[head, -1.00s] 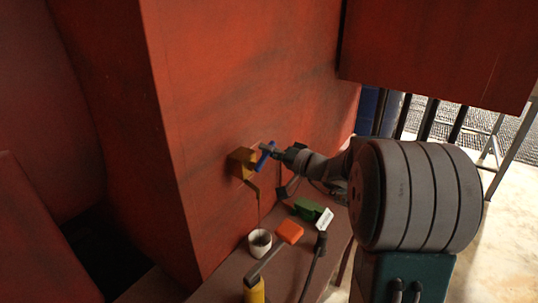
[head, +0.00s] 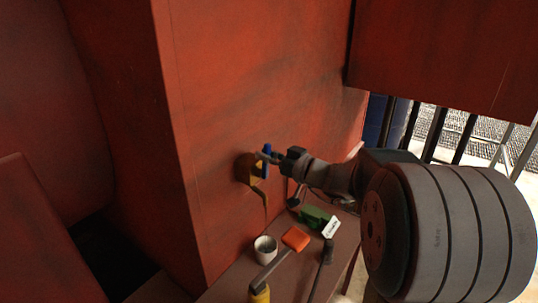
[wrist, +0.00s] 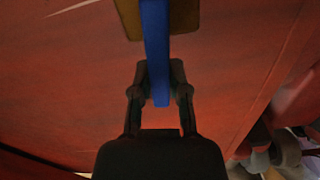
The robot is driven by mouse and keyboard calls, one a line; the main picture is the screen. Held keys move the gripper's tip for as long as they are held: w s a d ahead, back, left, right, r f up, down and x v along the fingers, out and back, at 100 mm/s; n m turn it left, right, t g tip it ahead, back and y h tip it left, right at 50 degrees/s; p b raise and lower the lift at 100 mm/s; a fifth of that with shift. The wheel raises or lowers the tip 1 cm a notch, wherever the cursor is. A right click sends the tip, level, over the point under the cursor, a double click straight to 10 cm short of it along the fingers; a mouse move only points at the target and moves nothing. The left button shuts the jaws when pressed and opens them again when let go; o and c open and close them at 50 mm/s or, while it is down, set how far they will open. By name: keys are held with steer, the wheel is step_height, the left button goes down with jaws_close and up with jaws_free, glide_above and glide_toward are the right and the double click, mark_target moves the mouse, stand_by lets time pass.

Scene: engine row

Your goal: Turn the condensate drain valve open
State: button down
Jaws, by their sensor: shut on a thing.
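The drain valve has a brass body (head: 246,170) on the red engine wall and a blue lever handle (head: 266,162). In the head view the handle stands close to upright. In the wrist view the blue handle (wrist: 155,45) runs down from the brass body (wrist: 184,18) at the top. My gripper (head: 275,157) reaches in from the right and is shut on the blue handle. In the wrist view my gripper (wrist: 160,76) has one finger on each side of the handle's lower end.
On the brown bench (head: 230,287) below stand a white cup (head: 265,250), an orange block (head: 296,239), a green box (head: 314,217) with a white label and a yellow-handled tool (head: 260,293). A red panel (head: 440,55) overhangs at right. Dark railings (head: 436,132) stand behind.

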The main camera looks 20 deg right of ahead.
steer(key=shift+s+a+f+n, duration=0.25)
steer(key=shift+a+f+n, duration=0.1)
steer(key=shift+n, duration=0.45)
steer(key=c, duration=0.6)
jaws_free()
steer(key=shift+r, duration=0.15)
steer(key=v, duration=1.2)
